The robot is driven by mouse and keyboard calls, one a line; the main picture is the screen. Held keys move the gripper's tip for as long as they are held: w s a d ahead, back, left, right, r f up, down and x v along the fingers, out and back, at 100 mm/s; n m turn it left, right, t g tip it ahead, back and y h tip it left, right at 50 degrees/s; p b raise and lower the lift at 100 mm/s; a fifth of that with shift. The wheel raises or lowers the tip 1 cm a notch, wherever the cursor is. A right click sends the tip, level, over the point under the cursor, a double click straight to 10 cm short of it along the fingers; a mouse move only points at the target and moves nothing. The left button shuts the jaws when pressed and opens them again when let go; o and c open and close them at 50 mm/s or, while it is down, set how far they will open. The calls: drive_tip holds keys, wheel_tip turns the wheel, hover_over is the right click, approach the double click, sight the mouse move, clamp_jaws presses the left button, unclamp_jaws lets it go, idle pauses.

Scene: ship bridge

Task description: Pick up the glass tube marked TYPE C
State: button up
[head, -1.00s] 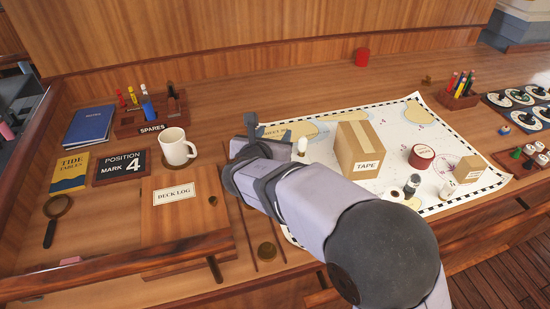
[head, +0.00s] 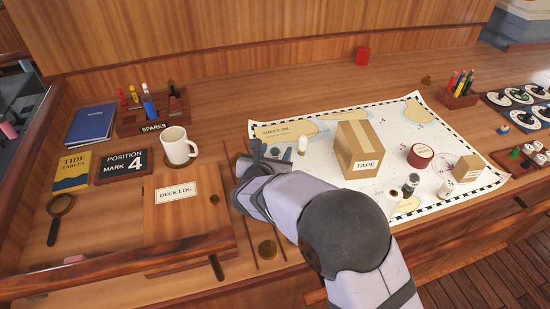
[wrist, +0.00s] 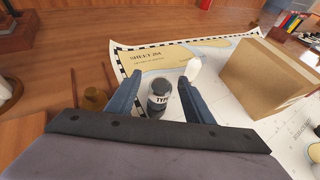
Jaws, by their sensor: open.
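In the wrist view a small glass tube (wrist: 158,97) with a dark top stands between my open fingers. Its label shows "TYP"; the letter after that cannot be read. My gripper (wrist: 161,93) has one finger on each side of it, and I cannot tell whether either touches it. In the head view my gripper (head: 264,153) is low over the left end of the chart, and the tube cannot be told apart from the fingers there.
A white piece (head: 302,145) stands just right of my gripper. A cardboard tape box (head: 374,139) is further right on the chart (head: 431,118), with several small containers near it. Left are a mug (head: 178,147), the deck log (head: 198,216) and the spares rack (head: 152,125).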

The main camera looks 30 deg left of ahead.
drive_tip(key=shift+p+x, duration=0.5)
drive_tip(key=shift+x, duration=1.45)
drive_tip(key=shift+d, duration=0.1)
drive_tip(key=c, duration=1.1)
drive_tip(key=shift+r, duration=0.1)
wheel_tip(320, 180, up, 10)
drive_tip(key=shift+f+b, duration=0.1)
drive_tip(key=shift+b, duration=0.55)
